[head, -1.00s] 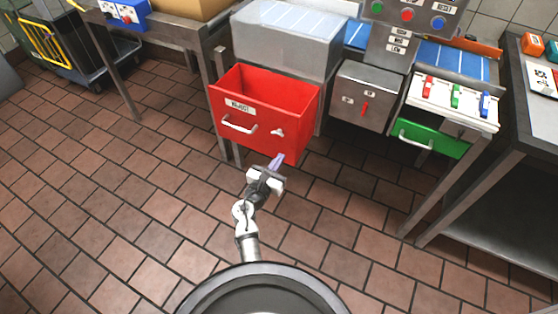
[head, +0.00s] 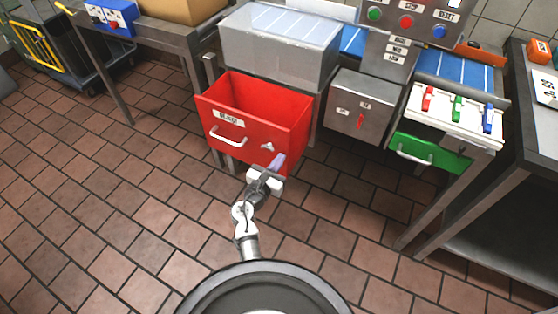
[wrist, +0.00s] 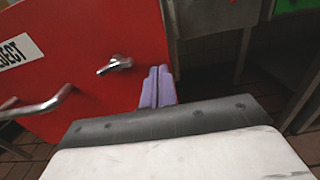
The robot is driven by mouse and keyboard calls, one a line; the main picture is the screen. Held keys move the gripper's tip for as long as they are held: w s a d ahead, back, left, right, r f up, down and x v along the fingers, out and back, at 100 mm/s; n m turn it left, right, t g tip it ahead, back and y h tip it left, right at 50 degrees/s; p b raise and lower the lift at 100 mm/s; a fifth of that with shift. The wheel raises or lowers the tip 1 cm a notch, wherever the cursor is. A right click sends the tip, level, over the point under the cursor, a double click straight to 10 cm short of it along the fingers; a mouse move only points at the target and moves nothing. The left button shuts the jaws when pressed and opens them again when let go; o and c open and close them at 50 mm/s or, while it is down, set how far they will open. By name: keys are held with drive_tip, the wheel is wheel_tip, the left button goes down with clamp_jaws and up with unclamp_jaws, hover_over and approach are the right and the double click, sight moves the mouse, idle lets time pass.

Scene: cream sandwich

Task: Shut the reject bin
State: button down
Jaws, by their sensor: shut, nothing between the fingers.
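The red reject bin (head: 240,151) is pulled out like a drawer under a clear-walled box, and its open top shows an empty-looking inside. Its front carries a white label, a silver bar handle (head: 228,137) and a small silver latch (head: 267,147). In the wrist view the red front (wrist: 100,35) fills the left side, with the latch (wrist: 115,65) left of the fingertips. My gripper (head: 277,163) is shut and empty, its purple fingers (wrist: 157,87) together at the lower right of the bin front. I cannot tell whether they touch it.
A grey metal box (head: 361,107) with a small red lever stands right of the bin. A green drawer (head: 431,153) and a white panel with coloured switches are farther right. A steel table (head: 495,200) stands at the right edge. The tiled floor is clear at front and left.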

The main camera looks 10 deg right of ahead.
drive_tip(key=b+x, duration=0.3)
drive_tip(key=x, duration=1.5)
drive_tip(key=shift+w+d+f, duration=0.1)
drive_tip(key=shift+w+d, duration=0.15)
drive_tip(key=shift+w, duration=0.1)
drive_tip(key=shift+r, duration=0.35)
drive_tip(key=shift+r, duration=0.1)
